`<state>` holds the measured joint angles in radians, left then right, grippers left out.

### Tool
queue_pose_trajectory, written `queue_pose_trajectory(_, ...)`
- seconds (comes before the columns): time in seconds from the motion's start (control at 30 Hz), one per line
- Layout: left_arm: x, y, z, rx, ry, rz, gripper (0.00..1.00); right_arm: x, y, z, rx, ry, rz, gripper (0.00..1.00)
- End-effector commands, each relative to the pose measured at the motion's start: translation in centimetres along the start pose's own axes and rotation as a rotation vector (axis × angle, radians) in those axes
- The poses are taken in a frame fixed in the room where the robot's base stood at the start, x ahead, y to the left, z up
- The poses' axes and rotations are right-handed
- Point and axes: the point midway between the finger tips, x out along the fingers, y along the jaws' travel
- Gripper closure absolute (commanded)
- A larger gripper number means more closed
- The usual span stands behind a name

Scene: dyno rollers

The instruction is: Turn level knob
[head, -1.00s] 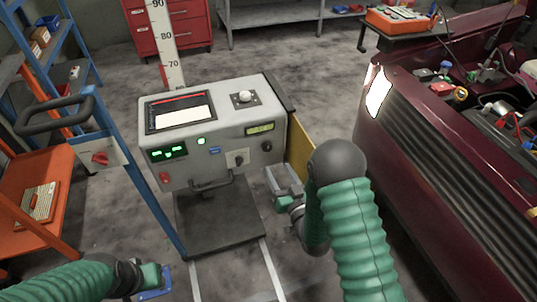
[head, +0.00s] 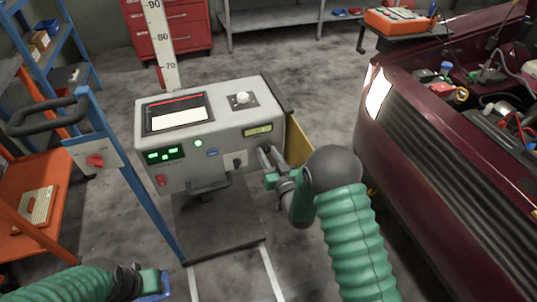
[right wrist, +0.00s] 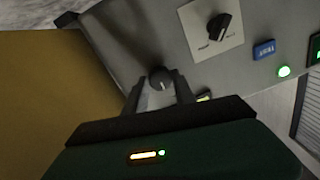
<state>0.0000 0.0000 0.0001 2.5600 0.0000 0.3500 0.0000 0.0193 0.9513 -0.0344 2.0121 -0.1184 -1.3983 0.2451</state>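The grey tester box (head: 215,172) stands on a dark base in the head view. My right gripper (head: 266,153) is at the right end of its front panel. In the right wrist view a small round dark knob (right wrist: 160,78) with a pale pointer mark sits between the open fingertips (right wrist: 159,82); I cannot tell whether they touch it. No label on it is readable. A larger black knob (right wrist: 218,26) on a white plate is farther up; it also shows in the head view (head: 239,160). My left gripper (head: 150,282) is at the bottom left, its fingers unclear.
A yellow panel (head: 299,143) hangs at the box's right side. A dark red car (head: 425,135) stands to the right. A blue post (head: 130,170) with a red switch is left of the box. The box has a handle (head: 209,187) on its front.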

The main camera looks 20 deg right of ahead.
Motion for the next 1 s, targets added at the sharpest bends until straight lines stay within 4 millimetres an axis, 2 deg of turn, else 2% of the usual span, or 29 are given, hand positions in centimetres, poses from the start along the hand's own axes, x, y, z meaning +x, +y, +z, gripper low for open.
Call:
queue_pose_trajectory(0.03, 0.0, 0.0, 0.0, 0.0, 0.0, 0.0, 0.64, -0.02, 0.1, 0.01, 0.0, 0.0, 0.002, 0.88)
queue_pose_trajectory(0.13, 0.0, 0.0, 0.0, 0.0, 0.0, 0.0, 0.64, -0.03, 0.12, 0.01, -0.001, 0.0, 0.003, 1.0)
queue_pose_trajectory(0.57, 0.02, 0.0, 0.01, 0.0, 0.0, 0.0, 0.64, -0.05, 0.14, 0.02, -0.059, -0.003, 0.004, 1.0)
queue_pose_trajectory(1.0, 0.1, 0.0, 0.02, 0.0, 0.0, 0.0, 0.64, -0.07, 0.02, 0.03, -0.391, -0.018, 0.005, 1.0)
